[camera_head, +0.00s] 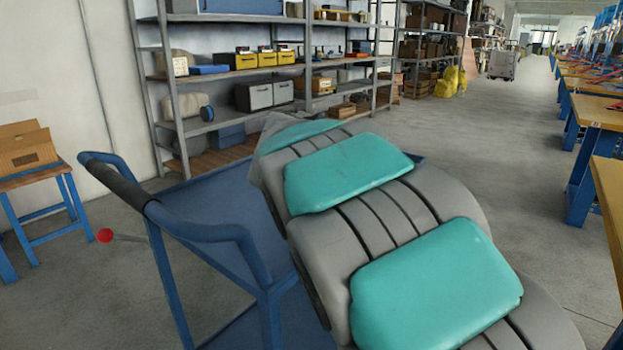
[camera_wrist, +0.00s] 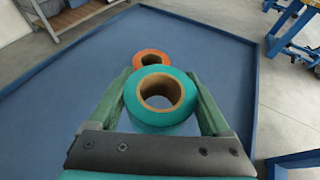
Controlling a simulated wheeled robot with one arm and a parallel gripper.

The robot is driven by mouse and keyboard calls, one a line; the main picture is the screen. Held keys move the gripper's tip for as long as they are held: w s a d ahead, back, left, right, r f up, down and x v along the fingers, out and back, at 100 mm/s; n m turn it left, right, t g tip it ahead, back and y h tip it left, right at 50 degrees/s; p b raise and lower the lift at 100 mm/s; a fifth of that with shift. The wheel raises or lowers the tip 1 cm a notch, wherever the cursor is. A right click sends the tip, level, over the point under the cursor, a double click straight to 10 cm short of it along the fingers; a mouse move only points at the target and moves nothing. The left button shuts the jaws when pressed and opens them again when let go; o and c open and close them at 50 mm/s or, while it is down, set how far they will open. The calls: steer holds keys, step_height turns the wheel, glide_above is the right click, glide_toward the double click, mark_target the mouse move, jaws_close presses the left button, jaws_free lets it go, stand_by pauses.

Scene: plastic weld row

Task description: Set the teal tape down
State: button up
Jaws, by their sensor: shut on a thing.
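The teal tape (camera_wrist: 161,118) is a thick roll with a brown cardboard core, seen in the wrist view between the two fingers of my gripper (camera_wrist: 160,78). My gripper is shut on its sides. The blue cart tray (camera_wrist: 225,65) spreads below the roll. I cannot tell whether the roll touches the tray or hangs just above it. An orange tape roll (camera_wrist: 151,54) lies on the tray just beyond the teal one, partly overlapped by it in this view. In the head view my own arm hides my gripper and both rolls.
The blue cart (camera_head: 215,195) has a raised rim and a handle (camera_head: 200,228) at the left. The tray is bare around the two rolls. Grey shelving (camera_head: 150,75) stands behind, a stool with a cardboard box (camera_head: 27,152) at left, workbenches (camera_head: 598,112) at right.

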steer(key=shift+f+b, duration=0.5)
steer(key=shift+f, duration=2.4)
steer(key=shift+f, duration=0.2)
steer(key=o, duration=1.2)
steer(key=shift+o, duration=0.2)
steer(key=shift+r, duration=0.1)
steer(key=shift+s+r, duration=0.25)
steer(key=shift+s, duration=0.1)
steer(key=v, duration=0.6)
steer(key=shift+s+a+r, duration=0.15)
steer(key=shift+s, duration=0.15)
